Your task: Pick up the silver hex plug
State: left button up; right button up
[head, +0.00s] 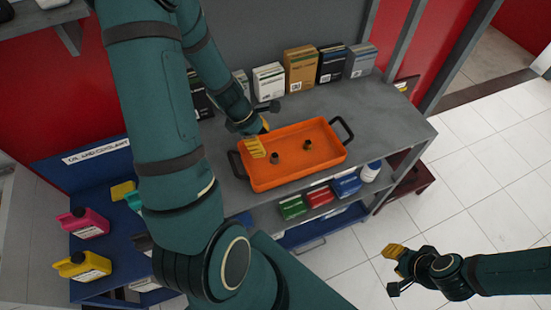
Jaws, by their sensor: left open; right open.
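An orange tray (262,182) with black handles sits on the grey workbench. My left gripper (260,137), with yellow finger pads, is open at the tray's left back side, left of both pieces and touching neither. My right gripper (393,270) is open and empty over the tiled floor, right of the bench.
Several boxes (301,69) stand along the back of the grey workbench (385,112). Red, green and blue packs and a white bottle (370,171) sit on the shelf below. A blue rack with pink (83,224) and yellow (82,265) jugs is at left. The bench right of the tray is clear.

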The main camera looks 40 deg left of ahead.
aim_at(274, 155)
pick_arm(q)
jog(key=x, duration=0.3)
jog(key=shift+w+f+b, duration=0.15)
jog(key=shift+b, duration=0.2)
jog(key=b+x, duration=0.1)
jog(key=x, duration=0.4)
jog(key=shift+d+b, duration=0.15)
jog(key=shift+b, duration=0.2)
jog(key=shift+o, duration=0.2)
grip_shut()
